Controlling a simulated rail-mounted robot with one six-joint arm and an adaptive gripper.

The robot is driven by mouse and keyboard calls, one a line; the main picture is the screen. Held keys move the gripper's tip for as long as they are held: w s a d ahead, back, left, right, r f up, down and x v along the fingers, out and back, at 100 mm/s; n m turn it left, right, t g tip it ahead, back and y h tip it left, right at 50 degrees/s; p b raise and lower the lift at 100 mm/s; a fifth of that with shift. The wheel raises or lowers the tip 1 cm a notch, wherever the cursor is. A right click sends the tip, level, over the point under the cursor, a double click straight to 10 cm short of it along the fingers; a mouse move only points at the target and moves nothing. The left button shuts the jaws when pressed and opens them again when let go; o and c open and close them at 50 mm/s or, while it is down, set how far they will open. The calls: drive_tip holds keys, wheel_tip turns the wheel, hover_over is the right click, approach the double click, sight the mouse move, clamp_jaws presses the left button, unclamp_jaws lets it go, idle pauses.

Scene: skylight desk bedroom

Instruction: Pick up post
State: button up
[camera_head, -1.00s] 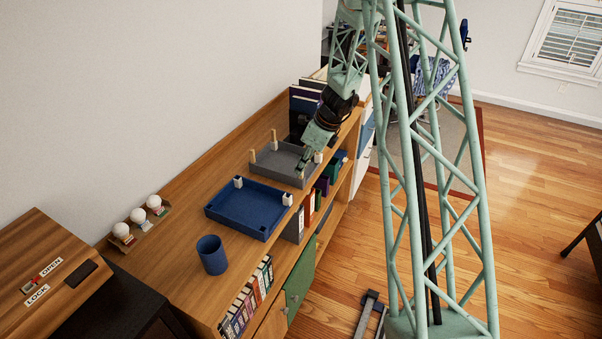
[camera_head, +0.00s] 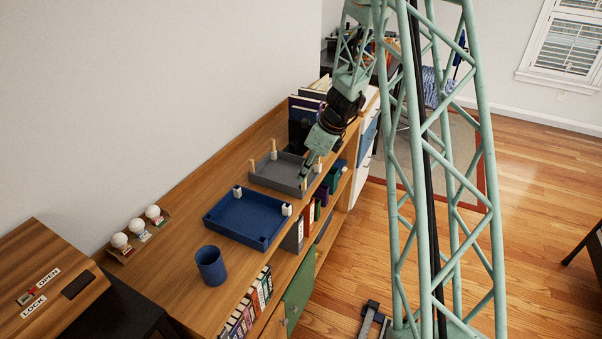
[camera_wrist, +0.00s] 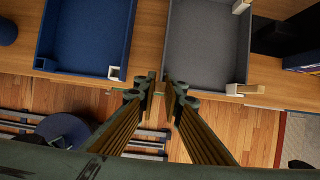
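Short posts stand at the corners of two trays on the long wooden cabinet. The grey tray (camera_head: 262,180) has wooden posts, one at its back corner (camera_head: 273,149) and one at its left corner (camera_head: 251,166), and a pale post (camera_head: 318,163) at its far front corner. The blue tray (camera_head: 240,240) has white posts (camera_head: 287,209). My gripper (camera_wrist: 160,88) points down at the grey tray's near front corner. Its fingertips are close together with a narrow gap. The fingers hide that corner, and I cannot tell whether a post is between them.
A blue cup (camera_head: 211,265) stands on the cabinet in front of the blue tray. Three white round-topped items (camera_head: 137,232) sit on a small rack by the wall. Dark upright books (camera_head: 305,110) stand beyond the grey tray. Open floor lies right of the cabinet.

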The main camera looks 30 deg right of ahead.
drive_tip(key=s+r+b, duration=0.1)
drive_tip(key=s+b, duration=0.1)
drive_tip(key=s, duration=1.1)
drive_tip(key=shift+a, duration=0.35)
drive_tip(key=shift+s+r, duration=0.1)
drive_tip(key=shift+a, duration=0.1)
idle(1.1)
